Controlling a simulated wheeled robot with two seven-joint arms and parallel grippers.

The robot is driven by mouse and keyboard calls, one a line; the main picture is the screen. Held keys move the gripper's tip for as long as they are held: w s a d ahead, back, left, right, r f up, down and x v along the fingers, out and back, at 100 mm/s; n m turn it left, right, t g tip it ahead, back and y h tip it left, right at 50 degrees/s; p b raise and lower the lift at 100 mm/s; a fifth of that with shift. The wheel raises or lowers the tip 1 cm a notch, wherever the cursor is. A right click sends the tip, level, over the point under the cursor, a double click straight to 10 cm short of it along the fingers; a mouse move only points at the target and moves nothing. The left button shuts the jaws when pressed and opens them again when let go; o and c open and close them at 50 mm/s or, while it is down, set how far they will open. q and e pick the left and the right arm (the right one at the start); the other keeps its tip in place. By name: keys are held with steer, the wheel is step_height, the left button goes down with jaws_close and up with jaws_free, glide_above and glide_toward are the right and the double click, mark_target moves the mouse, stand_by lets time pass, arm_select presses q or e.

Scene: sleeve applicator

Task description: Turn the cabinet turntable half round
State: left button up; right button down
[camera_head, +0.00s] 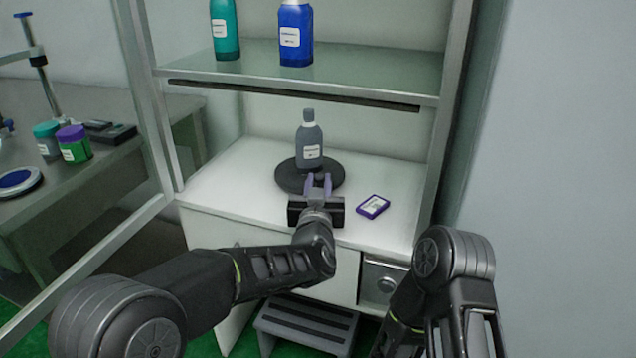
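The cabinet turntable (292,178) is a dark round disc on the white cabinet surface. My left gripper (318,182) reaches over the front of the turntable, with two purple fingers pointing away from me. A gap shows between the fingers, and nothing is seen held in it. I cannot tell whether the fingers touch the disc. My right arm is folded low at the right; its gripper fingers are not clearly seen.
A purple-edged device (373,206) lies right of the turntable. A glass shelf (370,70) above holds a teal bottle (224,30) and a blue bottle (296,35). Cabinet posts stand at both sides. A step stool (305,325) is below. A side bench (75,190) holds jars.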

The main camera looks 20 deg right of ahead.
arm_select(q)
steer(key=o, duration=0.4)
steer(key=shift+p+v, duration=0.4)
steer(key=shift+v, duration=3.5)
